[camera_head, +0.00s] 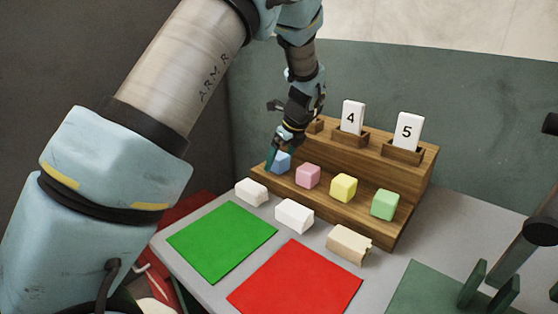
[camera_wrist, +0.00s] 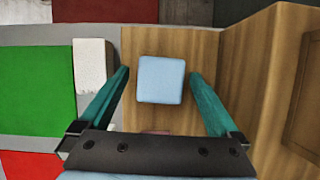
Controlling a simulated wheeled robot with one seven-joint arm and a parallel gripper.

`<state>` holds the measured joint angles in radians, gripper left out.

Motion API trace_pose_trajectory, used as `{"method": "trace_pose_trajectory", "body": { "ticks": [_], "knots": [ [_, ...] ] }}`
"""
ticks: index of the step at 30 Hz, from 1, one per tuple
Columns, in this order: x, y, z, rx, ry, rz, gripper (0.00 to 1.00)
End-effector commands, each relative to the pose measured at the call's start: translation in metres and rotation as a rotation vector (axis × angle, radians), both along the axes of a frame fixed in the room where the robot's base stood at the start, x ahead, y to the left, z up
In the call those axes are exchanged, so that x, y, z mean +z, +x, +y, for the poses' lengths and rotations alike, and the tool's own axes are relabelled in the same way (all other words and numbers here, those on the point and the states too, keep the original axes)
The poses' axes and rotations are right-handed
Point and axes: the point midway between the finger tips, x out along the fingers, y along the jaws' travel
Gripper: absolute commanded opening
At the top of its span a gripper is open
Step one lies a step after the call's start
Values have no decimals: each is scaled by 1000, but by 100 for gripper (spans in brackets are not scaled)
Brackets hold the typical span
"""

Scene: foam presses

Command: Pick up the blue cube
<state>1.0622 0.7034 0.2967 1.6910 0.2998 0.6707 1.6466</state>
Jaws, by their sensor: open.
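The blue cube (camera_head: 281,161) sits at the left end of the wooden stand's (camera_head: 380,213) lower step. In the wrist view the blue cube (camera_wrist: 161,80) lies between the two teal fingers, with a gap on each side. My gripper (camera_head: 275,155) is open over it, and it also shows in the wrist view (camera_wrist: 160,75). In the head view a finger partly covers the cube. I cannot tell the exact height of the fingertips.
Pink (camera_head: 308,175), yellow (camera_head: 343,187) and green (camera_head: 385,204) cubes stand right of it on the step. Cards 4 (camera_head: 352,117) and 5 (camera_head: 409,131) stand behind. Pale blocks (camera_head: 294,215) and green (camera_head: 222,240) and red (camera_head: 296,284) mats lie in front.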

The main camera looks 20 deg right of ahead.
Motion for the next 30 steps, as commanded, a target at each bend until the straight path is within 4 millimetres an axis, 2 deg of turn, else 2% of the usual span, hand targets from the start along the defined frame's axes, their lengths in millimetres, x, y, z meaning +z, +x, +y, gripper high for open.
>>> {"method": "trace_pose_trajectory", "body": {
  "ticks": [5,27,29,30],
  "knots": [
    [0,0,0,1,0,0,98],
    [0,0,0,1,-1,-1,15],
    [0,0,0,1,-1,-1,9],
    [0,0,0,1,-1,-1,9]
  ]
}}
